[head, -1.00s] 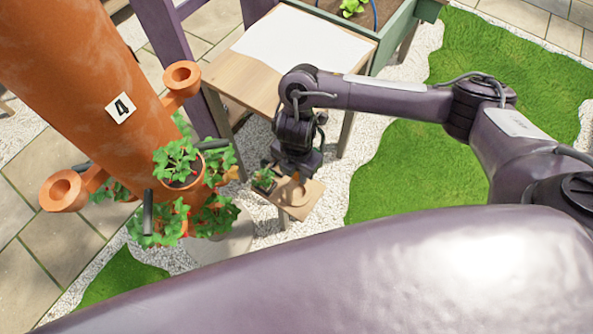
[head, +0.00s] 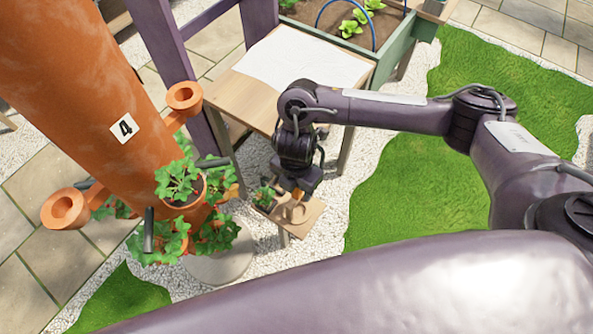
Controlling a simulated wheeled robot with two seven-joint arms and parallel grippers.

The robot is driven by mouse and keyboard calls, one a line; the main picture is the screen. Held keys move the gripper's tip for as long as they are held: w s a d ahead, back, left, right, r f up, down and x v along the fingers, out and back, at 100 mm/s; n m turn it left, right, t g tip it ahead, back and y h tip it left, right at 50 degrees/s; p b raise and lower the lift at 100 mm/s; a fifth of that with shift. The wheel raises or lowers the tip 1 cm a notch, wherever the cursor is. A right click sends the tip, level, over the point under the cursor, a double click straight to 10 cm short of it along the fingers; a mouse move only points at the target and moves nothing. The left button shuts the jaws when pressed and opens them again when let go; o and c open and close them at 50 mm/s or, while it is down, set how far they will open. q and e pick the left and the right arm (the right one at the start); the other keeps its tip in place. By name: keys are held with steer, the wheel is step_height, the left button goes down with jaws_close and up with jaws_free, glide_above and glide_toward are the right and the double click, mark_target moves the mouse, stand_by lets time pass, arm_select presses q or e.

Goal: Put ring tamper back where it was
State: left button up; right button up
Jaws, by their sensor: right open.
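My right gripper (head: 297,190) points down just above a small wooden stand (head: 310,222). It is open; its fingertips are mostly hidden by its own body. A pale wooden, rounded piece (head: 294,212), possibly the ring tamper, lies on the stand directly under the gripper. I cannot tell whether the fingers touch it. A small orange-brown bit shows beside the fingers, too small to name. A small dark pot with a green plant (head: 264,198) sits at the stand's left edge, close to the gripper. My left gripper is not in view.
A large terracotta tower (head: 75,85) marked 4, with side cups and leafy plants (head: 178,182), stands left of the gripper. A wooden table (head: 245,95) with a white sheet (head: 300,58) and a green planter (head: 400,45) are behind. Grass is clear to the right.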

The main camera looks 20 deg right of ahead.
step_height(320, 180, up, 11)
steer(key=p, duration=0.2)
steer(key=shift+f+p, duration=0.2)
steer(key=shift+p, duration=0.15)
